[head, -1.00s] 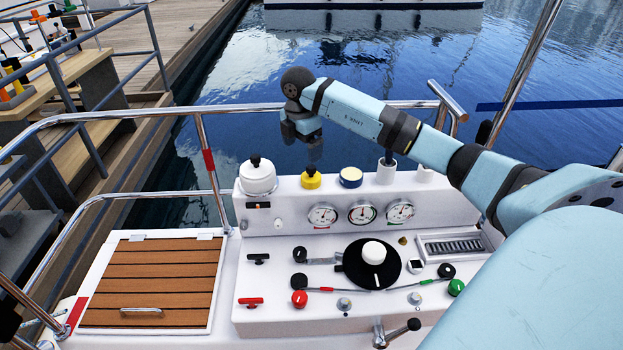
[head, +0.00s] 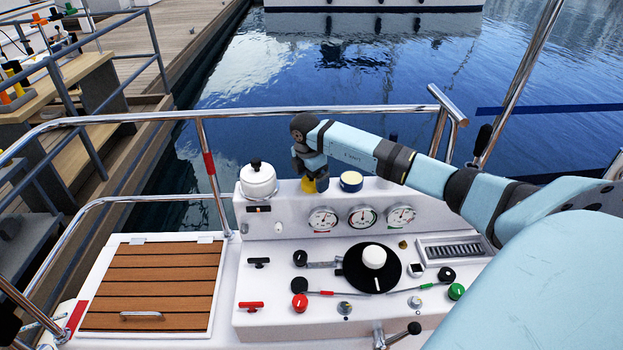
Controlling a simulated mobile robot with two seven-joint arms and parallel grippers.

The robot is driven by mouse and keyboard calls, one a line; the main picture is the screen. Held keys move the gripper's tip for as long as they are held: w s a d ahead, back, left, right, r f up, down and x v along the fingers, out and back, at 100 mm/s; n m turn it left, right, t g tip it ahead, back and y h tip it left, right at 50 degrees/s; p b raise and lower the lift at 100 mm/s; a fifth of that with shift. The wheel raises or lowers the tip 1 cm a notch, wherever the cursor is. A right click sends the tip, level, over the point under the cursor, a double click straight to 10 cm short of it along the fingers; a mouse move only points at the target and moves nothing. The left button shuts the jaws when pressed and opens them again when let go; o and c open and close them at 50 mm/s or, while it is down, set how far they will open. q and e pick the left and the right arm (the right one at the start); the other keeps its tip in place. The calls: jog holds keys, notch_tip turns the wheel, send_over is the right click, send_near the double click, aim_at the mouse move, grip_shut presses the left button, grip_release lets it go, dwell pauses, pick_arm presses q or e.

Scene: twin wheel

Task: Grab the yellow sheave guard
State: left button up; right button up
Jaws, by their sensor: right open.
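My left gripper is not in view.
A chrome rail (head: 250,112) runs behind the ledge. Gauges (head: 362,217) and the console's levers and knobs lie in front.

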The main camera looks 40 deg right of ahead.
jog(key=shift+d+f, duration=0.1)
jog(key=shift+f, duration=0.5)
jog(key=c, duration=1)
jog(key=shift+r, duration=0.1)
